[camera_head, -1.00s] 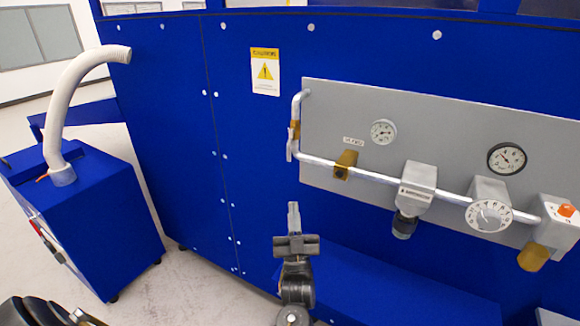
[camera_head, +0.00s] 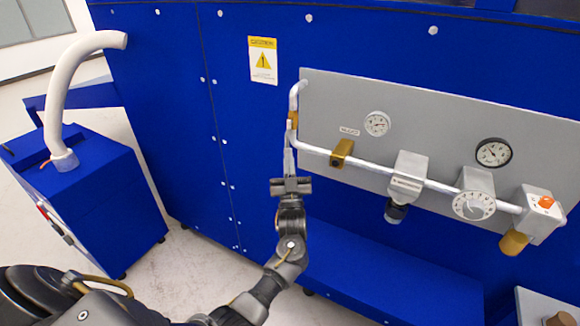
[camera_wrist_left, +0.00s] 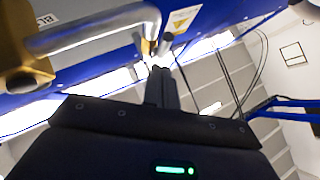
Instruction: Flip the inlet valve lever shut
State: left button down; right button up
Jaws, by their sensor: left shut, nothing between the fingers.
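The inlet valve is a small brass body (camera_head: 292,120) on the vertical left end of the silver pipe. Its grey lever (camera_head: 289,137) hangs down along the pipe, its lower end hard to separate from my fingertips. My left gripper (camera_head: 288,156) points up just below the lever, shut and empty. In the left wrist view my shut fingers (camera_wrist_left: 161,80) reach toward the brass valve body (camera_wrist_left: 147,48) and a grey rod end (camera_wrist_left: 166,42), likely the lever. I cannot tell whether they touch. My right gripper is out of view.
The grey panel (camera_head: 440,120) carries gauges, a brass fitting (camera_head: 342,152), a regulator (camera_head: 408,178), a dial (camera_head: 474,205) and an orange button (camera_head: 546,202). A blue ledge (camera_head: 385,275) juts out below. A blue unit with a white hose (camera_head: 62,90) stands left.

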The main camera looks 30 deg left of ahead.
pick_arm(q)
jog(key=shift+w+a, duration=0.45)
jog(key=shift+w, duration=0.25)
jog(key=shift+f, duration=0.1)
jog(key=shift+a+m+t+h, duration=0.25)
jog(key=shift+m+t+h, duration=0.45)
jog(key=shift+m, duration=0.1)
